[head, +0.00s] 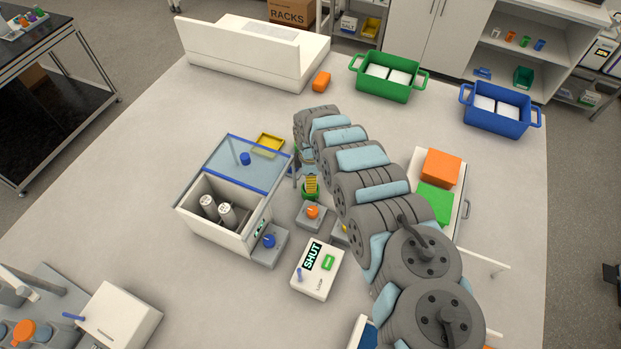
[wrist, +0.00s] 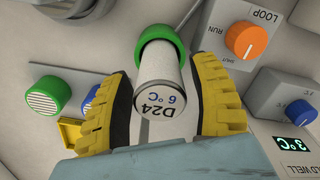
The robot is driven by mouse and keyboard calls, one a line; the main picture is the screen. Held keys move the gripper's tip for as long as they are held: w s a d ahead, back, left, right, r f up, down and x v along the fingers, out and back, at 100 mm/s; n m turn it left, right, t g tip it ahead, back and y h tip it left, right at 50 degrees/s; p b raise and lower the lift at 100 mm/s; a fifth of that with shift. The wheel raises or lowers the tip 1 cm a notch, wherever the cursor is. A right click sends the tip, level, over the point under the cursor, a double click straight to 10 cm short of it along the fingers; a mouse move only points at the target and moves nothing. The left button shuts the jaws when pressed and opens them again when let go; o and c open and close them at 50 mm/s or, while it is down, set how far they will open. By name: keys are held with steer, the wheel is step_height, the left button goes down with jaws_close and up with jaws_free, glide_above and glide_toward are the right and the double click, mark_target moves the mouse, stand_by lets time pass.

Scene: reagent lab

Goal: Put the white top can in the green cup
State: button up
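In the wrist view a pale can (wrist: 160,85) with a white top marked "D24 6°C" stands with its far end inside the green cup (wrist: 173,40). My gripper (wrist: 166,115) has its two yellow-and-black fingers on either side of the can, with narrow gaps showing, so it looks open around it. In the head view my gripper (head: 311,182) is over the green cup (head: 310,196), right of the cold well; the can there is hidden by the gripper. Two more pale cans (head: 208,206) (head: 227,214) stand in the open part of the well.
The cold well (head: 222,226) has a blue-edged clear lid (head: 238,163) covering its back part. An orange-knob box (head: 312,215) and a box with a "SHUT" display (head: 317,275) stand in front of the cup. A yellow tray (head: 268,144) lies behind.

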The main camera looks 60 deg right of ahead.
steer(key=shift+r, duration=0.15)
step_height(320, 180, up, 2)
steer(key=shift+r, duration=0.25)
steer(key=shift+r+b, duration=0.7)
steer(key=shift+r, duration=4)
